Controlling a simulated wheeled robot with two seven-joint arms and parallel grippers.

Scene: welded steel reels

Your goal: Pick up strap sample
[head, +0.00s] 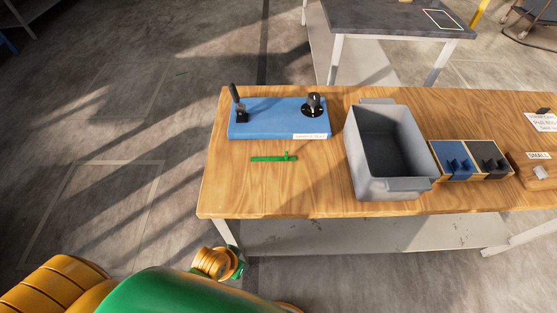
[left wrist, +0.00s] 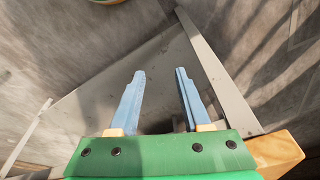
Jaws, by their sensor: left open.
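A thin green strap (head: 272,158) with a small raised bit near its right end lies flat on the wooden table (head: 290,190), in front of a blue base. I take it to be the strap sample. My left gripper (left wrist: 160,75) shows in the left wrist view with two pale blue fingers apart and nothing between them. The strap is not visible in that view. In the head view my green and orange left arm is at the bottom left, off the table's front edge; its fingers cannot be made out there. My right gripper is not in view.
The blue base (head: 275,118) carries a black lever and a black knob. A grey bin (head: 355,150) stands to the right of the strap. Blue and black holders in wooden boxes (head: 434,150) are beyond it. The tabletop around the strap is clear.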

